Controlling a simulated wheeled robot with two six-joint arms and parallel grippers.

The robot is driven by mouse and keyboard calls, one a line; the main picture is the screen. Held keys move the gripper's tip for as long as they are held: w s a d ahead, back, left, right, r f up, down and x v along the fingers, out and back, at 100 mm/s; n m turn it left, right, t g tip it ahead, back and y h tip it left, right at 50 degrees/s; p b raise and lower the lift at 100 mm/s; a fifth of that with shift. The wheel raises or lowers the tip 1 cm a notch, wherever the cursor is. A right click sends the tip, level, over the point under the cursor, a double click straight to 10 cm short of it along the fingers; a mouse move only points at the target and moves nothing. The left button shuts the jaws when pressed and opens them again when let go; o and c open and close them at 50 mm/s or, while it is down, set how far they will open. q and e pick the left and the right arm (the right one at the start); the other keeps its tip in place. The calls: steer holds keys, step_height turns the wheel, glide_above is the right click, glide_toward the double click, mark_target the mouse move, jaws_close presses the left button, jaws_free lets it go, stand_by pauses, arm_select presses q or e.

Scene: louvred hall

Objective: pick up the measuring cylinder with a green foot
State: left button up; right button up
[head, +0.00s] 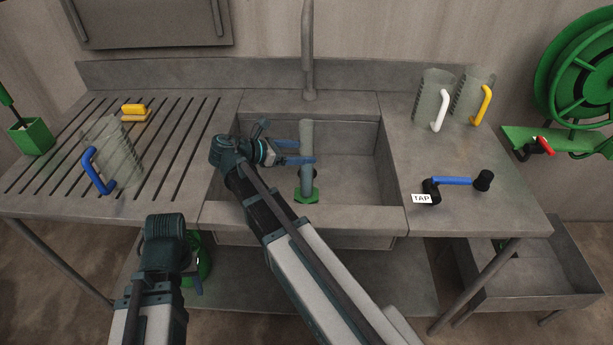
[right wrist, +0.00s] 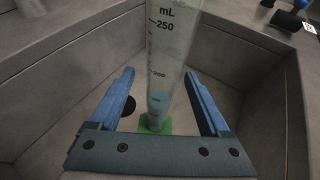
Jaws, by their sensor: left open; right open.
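The measuring cylinder (head: 307,175) is a tall clear tube standing upright in the sink basin, with a green foot (head: 306,196). In the right wrist view the cylinder (right wrist: 168,60) shows mL marks and a little bluish liquid low down. My right gripper (head: 304,152) is open at the tube's upper part. In the right wrist view its blue fingers (right wrist: 158,75) stand one on each side of the cylinder, with gaps showing. My left gripper (head: 194,276) is low in front of the counter, open, mostly hidden by its own wrist.
The sink (head: 351,212) has walls around the cylinder and a tall faucet (head: 308,50) behind. A jug with a blue handle (head: 97,172) stands on the left drainer. Two more jugs (head: 432,96) and a blue-handled tap lever (head: 453,181) are on the right counter.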

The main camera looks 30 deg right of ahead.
steer(key=b+x, duration=0.1)
steer(key=x, duration=0.1)
steer(key=b+x, duration=0.1)
steer(key=x, duration=0.2)
steer(key=shift+s, duration=0.2)
jaws_close()
stand_by(1.1)
